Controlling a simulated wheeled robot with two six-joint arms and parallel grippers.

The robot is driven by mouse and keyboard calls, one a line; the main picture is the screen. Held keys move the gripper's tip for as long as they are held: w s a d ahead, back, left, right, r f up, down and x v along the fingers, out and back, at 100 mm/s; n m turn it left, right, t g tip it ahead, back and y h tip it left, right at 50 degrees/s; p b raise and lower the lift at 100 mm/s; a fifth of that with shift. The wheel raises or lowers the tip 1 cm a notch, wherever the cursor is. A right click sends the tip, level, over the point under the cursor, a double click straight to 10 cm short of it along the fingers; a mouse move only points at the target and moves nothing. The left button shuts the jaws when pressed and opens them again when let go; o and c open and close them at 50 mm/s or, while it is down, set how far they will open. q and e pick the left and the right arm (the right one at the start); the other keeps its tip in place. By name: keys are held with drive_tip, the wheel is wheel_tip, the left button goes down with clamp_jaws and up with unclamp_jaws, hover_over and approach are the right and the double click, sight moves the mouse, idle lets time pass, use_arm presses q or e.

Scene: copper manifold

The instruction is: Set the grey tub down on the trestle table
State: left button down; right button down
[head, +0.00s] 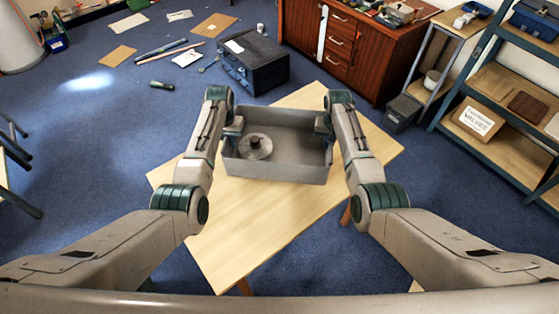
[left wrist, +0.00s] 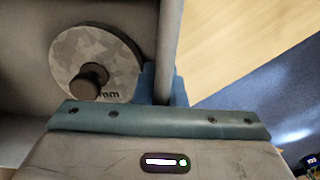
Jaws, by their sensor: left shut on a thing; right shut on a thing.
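The grey tub (head: 276,172) is a rectangular open box, held between my two grippers over the wooden trestle table (head: 245,225). I cannot tell whether its base touches the table top. A round grey disc with a dark knob (head: 256,147) lies inside the tub at the left; this disc also shows in the left wrist view (left wrist: 95,62). My left gripper (head: 233,125) is shut on the tub's left wall, and that wall stands between its fingers in the left wrist view. My right gripper (head: 323,124) is at the tub's right wall, shut on it. Its fingertips are partly hidden.
Beyond the table a dark grey box (head: 250,62) stands on the blue floor. A wooden cabinet (head: 350,45) and a shelf unit (head: 505,100) stand at the back and right. The table top in front of the tub is clear. Papers and rods lie on the floor.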

sight(232, 153)
use_arm(q)
drive_tip(key=shift+w+f, duration=0.1)
use_arm(e)
drive_tip(key=shift+w+f, duration=0.1)
